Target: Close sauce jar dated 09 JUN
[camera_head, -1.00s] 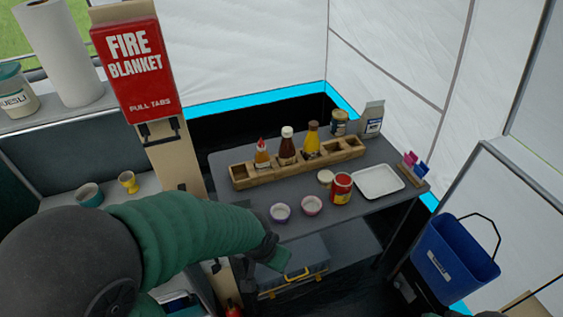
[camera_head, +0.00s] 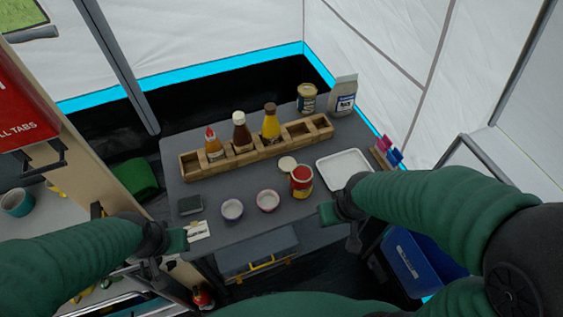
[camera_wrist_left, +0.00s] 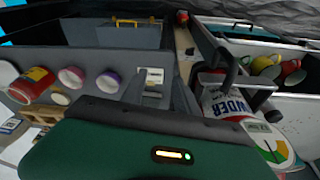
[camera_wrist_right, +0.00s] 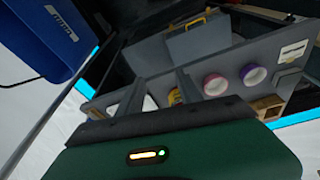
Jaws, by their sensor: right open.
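A red jar with a yellow label (camera_head: 301,181) stands on the grey table; its date is not readable. A pale round disc, perhaps its lid (camera_head: 287,163), lies just behind it to the left. In the left wrist view the jar (camera_wrist_left: 34,84) is at the left with the disc (camera_wrist_left: 60,99) beside it. My right gripper (camera_head: 328,212) is open and empty at the table's front edge, right of and nearer than the jar. In its wrist view the jar (camera_wrist_right: 174,97) is partly hidden by a finger. My left gripper (camera_head: 190,238) is open and empty near the table's front left corner.
Two small cups, purple-rimmed (camera_head: 232,209) and pink-rimmed (camera_head: 268,201), stand left of the jar. A wooden rack (camera_head: 190,166) with bottles is behind, a white tray (camera_head: 343,170) to the right. A dark block (camera_head: 190,205) sits at the table's left. A toolbox (camera_head: 257,252) is below.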

